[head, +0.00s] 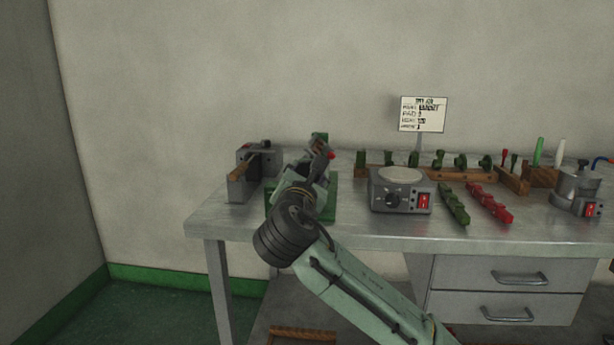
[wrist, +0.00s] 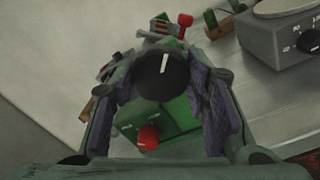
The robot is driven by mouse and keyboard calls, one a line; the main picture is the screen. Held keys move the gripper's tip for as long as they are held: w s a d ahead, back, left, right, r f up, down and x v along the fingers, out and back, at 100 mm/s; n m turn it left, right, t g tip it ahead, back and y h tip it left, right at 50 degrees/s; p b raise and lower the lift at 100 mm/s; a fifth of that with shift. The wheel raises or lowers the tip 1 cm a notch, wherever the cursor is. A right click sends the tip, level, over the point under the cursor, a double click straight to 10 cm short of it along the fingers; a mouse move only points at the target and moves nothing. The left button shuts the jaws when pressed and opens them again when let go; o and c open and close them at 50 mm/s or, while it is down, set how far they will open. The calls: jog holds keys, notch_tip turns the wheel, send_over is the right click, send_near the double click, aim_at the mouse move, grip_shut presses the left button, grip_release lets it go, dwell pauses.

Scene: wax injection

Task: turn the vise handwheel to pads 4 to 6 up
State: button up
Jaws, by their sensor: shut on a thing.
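The vise (head: 329,200) is a green fixture on the left part of the bench, mostly hidden by my arm in the head view. In the wrist view its green body (wrist: 178,112) shows between my fingers, with a red knob (wrist: 148,137) on it. The handwheel (wrist: 164,78) is a dark round knob with a white mark that points about straight up in the picture. My gripper (wrist: 168,88) has its two padded fingers on either side of the handwheel and is shut on it. The pads' numbers cannot be read.
A grey heater box (head: 400,192) with a dial and red switch stands right of the vise. A grey block device (head: 258,165) stands left. Green and red wax strips (head: 489,203), a wooden rack (head: 512,180) and a pot (head: 577,190) lie further right. A sign (head: 423,114) stands behind.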

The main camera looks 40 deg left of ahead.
jog(key=shift+m, duration=3.6)
jog(key=shift+m+p, duration=0.5)
jog(key=shift+m, duration=2.9)
jog(key=shift+m+p, duration=0.95)
jog(key=shift+m, duration=2.55)
jog(key=shift+m+p, duration=0.8)
jog(key=shift+m, duration=2.7)
jog(key=o, duration=1.1)
jog(key=shift+o, duration=0.2)
